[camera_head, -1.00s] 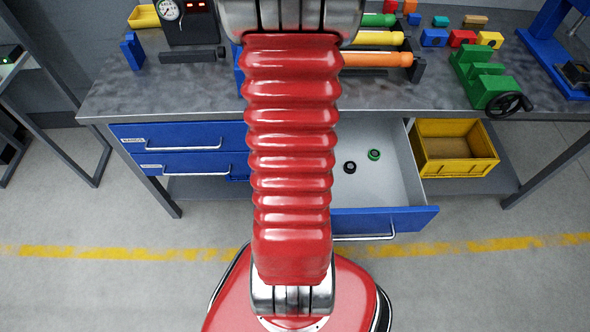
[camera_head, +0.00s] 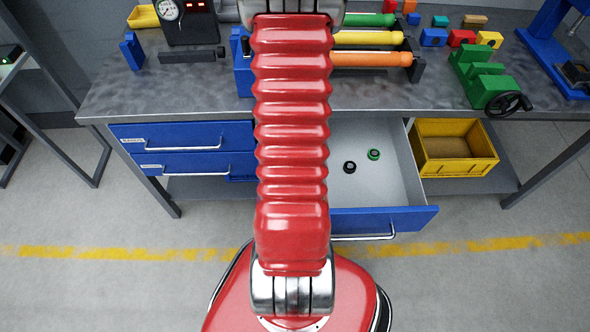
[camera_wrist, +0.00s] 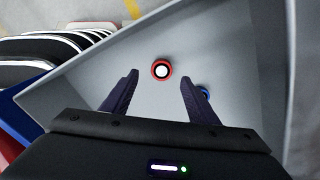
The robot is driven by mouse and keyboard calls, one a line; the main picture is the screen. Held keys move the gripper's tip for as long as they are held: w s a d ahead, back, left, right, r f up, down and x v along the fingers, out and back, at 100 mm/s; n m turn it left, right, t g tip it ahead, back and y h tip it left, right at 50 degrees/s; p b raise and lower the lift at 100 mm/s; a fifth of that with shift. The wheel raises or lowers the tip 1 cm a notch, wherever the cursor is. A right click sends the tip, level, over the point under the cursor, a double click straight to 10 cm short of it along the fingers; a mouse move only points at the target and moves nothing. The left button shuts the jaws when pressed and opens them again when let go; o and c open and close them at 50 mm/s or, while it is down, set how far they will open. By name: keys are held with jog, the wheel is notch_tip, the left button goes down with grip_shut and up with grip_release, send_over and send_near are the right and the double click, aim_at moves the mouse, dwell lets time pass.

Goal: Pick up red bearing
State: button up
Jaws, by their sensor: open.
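The red bearing (camera_wrist: 161,71) is a small red ring with a dark inner band and a white centre. In the wrist view it lies on the floor of the open drawer (camera_wrist: 80,75), ahead of the gap between my fingers. My gripper (camera_wrist: 158,85) is open with nothing between its two dark fingers. A blue ring (camera_wrist: 205,93) lies partly hidden behind the right finger. In the head view my arm hides the gripper and the red bearing. The drawer (camera_head: 370,220) there shows a black ring (camera_head: 349,167) and a green ring (camera_head: 374,154).
The drawer walls (camera_wrist: 268,70) stand close around my gripper. The workbench (camera_head: 440,95) above carries orange, yellow and green rollers, a green vise (camera_head: 485,80) and small coloured blocks. A yellow crate (camera_head: 455,150) sits right of the drawer. Closed blue drawers (camera_head: 190,163) are at left.

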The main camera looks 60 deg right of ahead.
jog(key=shift+s+d+f, duration=0.1)
jog(key=shift+d+f, duration=0.05)
jog(key=shift+f, duration=2.45)
jog(key=shift+c, duration=0.5)
jog(key=c, duration=1.1)
